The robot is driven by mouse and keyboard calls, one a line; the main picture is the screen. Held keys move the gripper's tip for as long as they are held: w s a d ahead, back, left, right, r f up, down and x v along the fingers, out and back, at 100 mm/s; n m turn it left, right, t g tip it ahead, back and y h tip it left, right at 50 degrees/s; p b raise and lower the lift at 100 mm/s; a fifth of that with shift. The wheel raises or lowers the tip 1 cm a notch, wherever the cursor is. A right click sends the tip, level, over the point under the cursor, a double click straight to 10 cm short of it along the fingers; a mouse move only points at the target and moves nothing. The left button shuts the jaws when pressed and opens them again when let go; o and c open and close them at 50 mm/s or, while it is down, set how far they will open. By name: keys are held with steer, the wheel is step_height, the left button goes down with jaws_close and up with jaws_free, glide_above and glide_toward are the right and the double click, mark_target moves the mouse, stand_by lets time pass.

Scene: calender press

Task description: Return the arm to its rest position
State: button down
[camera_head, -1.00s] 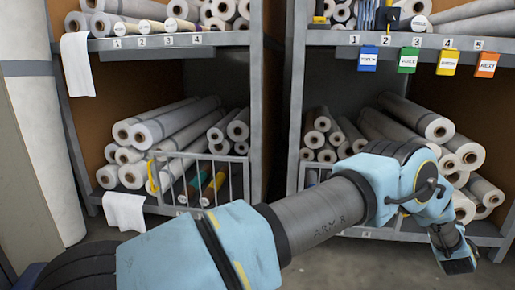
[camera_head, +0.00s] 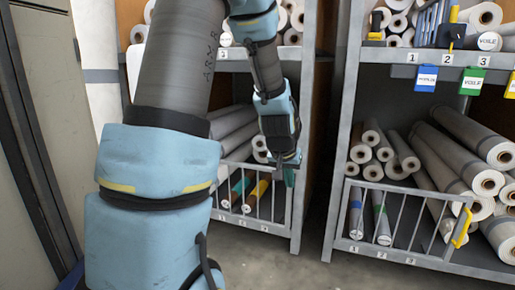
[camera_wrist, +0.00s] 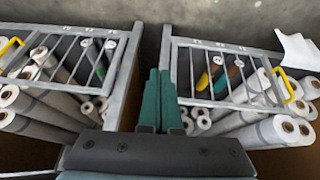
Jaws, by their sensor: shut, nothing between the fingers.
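My arm rises through the left half of the head view and bends down at the top. My gripper (camera_head: 288,178) hangs at its end in front of the left shelf unit's lower gate. In the wrist view, the two green fingers of my gripper (camera_wrist: 160,78) lie close together with nothing between them. The gripper is shut and empty. Behind the fingers are the gap between the two shelf units and the grey floor. My arm hides much of the left shelf unit in the head view.
The left gate (camera_head: 262,212) and the right gate (camera_head: 400,225) front the lower shelves, which hold several rolls. A yellow handle (camera_head: 461,227) sits on the right gate. Blue (camera_head: 426,78) and green (camera_head: 471,80) tags hang above. Grey floor (camera_head: 315,262) is clear in front.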

steer(key=s+a+r+n+g+y+p, duration=0.1)
steer(key=s+a+r+n+g+y, duration=0.2)
steer(key=s+a, duration=1.35)
step_height(320, 180, up, 36)
steer(key=w+p, duration=0.1)
steer(key=p, duration=3.7)
steer(key=shift+w+d+h, duration=0.2)
steer(key=shift+d+h, duration=0.05)
steer(key=shift+h, duration=0.15)
steer(key=shift+r, duration=0.1)
